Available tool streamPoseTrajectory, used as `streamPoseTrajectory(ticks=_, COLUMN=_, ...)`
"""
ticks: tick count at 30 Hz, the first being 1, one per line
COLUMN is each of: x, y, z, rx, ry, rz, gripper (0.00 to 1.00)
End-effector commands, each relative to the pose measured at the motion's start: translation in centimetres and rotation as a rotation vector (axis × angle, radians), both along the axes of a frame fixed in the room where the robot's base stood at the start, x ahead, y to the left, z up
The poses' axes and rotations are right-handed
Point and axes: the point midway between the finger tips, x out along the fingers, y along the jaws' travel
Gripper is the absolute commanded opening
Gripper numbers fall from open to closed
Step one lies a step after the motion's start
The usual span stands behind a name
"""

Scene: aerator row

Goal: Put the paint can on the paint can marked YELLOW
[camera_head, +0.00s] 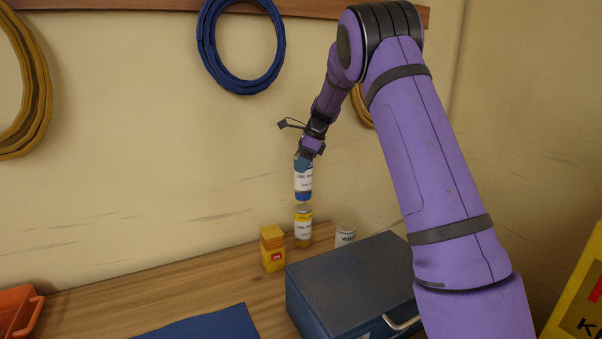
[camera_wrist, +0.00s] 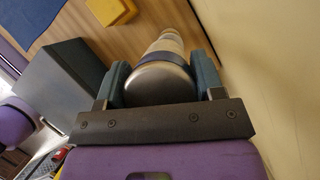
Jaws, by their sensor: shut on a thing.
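My gripper (camera_head: 304,158) is shut on a blue-and-white paint can (camera_head: 303,182), held upright in the air. In the wrist view the held can's metal lid (camera_wrist: 160,84) shows between the two fingers. The yellow-banded paint can (camera_head: 303,228) stands on the bench directly below the held can in the head view. A small gap seems to show between the two cans, but exact alignment is hard to tell. In the wrist view a can top (camera_wrist: 169,38) shows just past the held can. The lettering on both labels is too small to read fully.
A yellow box (camera_head: 272,250) stands left of the yellow can. A white-labelled can (camera_head: 345,235) stands to the right, behind a large blue metal box (camera_head: 350,275). A blue cloth (camera_head: 205,325) and an orange bin (camera_head: 18,310) lie further left. The wall is close behind.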

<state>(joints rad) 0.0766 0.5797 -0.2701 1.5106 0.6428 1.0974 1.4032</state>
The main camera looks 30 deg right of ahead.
Motion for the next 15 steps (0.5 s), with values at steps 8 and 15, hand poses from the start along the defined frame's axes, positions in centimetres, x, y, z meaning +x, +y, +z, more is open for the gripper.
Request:
streamPoseTrajectory(ticks=8, x=0.6, y=-0.3, z=-1.2, rx=0.001, ry=0.001, rz=-0.001, gripper=0.03)
streamPoseTrajectory(ticks=15, x=0.6, y=-0.2, z=-3.6, rx=0.001, ry=0.001, rz=-0.001, gripper=0.03)
